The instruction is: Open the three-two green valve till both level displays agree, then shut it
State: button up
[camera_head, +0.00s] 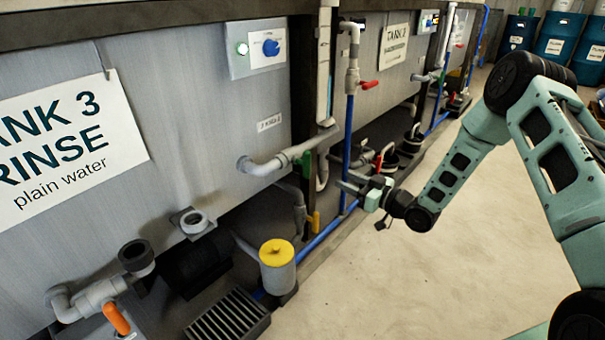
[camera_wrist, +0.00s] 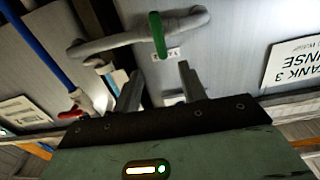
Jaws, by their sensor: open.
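The green valve handle (camera_head: 306,164) sits on the grey pipe (camera_head: 265,163) that runs from the tank 3 wall towards the frame post. In the wrist view the green handle (camera_wrist: 158,35) stands across this pipe (camera_wrist: 110,43), just beyond my fingertips. My gripper (camera_head: 343,186) is open and empty, to the right of the handle in the head view. In the wrist view its two fingers (camera_wrist: 158,78) are apart, with the handle lined up between them but not touched. I cannot make out a tank 3 level reading.
A red-handled valve (camera_head: 369,85) and a blue pipe (camera_head: 347,150) stand beside the post. Lower down are a yellow handle (camera_head: 316,222), a yellow-topped canister (camera_head: 277,262) and an orange handle (camera_head: 116,318). The floor (camera_head: 420,280) to the right is clear.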

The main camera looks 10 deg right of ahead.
aim_at(310, 164)
jog(key=b+x, duration=0.4)
jog(key=x, duration=1.3)
jog(key=shift+w, duration=0.1)
jog(key=shift+c, duration=0.3)
grip_shut()
